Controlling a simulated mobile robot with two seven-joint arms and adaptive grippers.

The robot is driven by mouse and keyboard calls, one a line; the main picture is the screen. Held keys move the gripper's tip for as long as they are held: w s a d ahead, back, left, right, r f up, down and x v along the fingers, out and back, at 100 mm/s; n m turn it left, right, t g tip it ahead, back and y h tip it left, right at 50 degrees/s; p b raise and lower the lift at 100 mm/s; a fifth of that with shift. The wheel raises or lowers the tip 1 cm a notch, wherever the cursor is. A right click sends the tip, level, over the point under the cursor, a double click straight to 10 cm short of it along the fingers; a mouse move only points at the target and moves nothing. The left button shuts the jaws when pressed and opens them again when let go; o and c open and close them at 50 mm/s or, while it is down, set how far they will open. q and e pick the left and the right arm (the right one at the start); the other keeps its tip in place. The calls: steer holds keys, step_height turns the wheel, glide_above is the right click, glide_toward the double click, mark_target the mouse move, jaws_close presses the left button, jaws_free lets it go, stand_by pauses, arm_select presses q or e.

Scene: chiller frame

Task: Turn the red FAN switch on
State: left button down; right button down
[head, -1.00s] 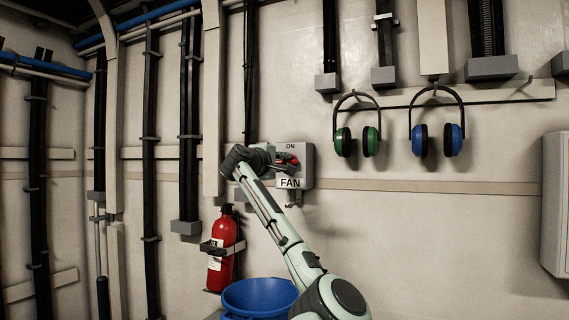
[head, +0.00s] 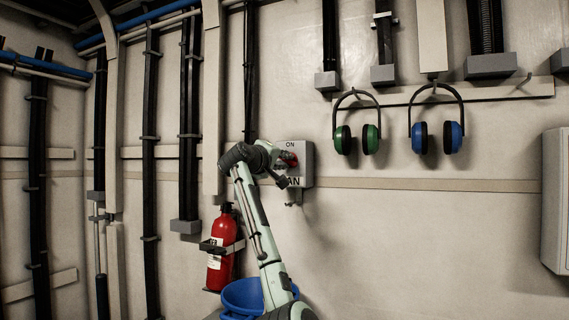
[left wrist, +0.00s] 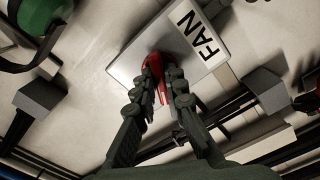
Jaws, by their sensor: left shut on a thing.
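The grey FAN switch box (head: 307,163) is on the wall, with an ON label above its red switch handle (head: 292,159). The FAN label is partly covered by my gripper in the head view. My left gripper (head: 284,166) is at the front of the box. In the left wrist view, the two dark fingers (left wrist: 162,82) close around the red handle (left wrist: 166,62), with the box (left wrist: 138,58) right behind. The fingers hide part of the handle. My right gripper is in neither view.
Green earmuffs (head: 343,139) and blue earmuffs (head: 419,138) hang to the right. Wall below them is clear.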

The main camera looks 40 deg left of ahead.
arm_select(q)
steer(key=m, duration=0.2)
steer(key=shift+f+m, duration=0.1)
steer(key=shift+m, duration=0.3)
steer(key=shift+m+p, duration=0.65)
steer(key=shift+m, duration=3.95)
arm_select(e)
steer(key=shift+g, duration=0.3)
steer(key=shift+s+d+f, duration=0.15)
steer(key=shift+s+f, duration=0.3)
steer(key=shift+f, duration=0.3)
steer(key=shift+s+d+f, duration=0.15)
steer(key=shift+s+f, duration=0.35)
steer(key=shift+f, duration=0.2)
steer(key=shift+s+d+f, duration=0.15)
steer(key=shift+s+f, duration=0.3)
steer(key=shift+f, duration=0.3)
arm_select(q)
steer(key=c, duration=1.6)
jaws_free()
steer(key=shift+s, duration=0.15)
steer(key=v, duration=1.1)
steer(key=shift+s+d, duration=0.15)
steer(key=shift+s, duration=0.2)
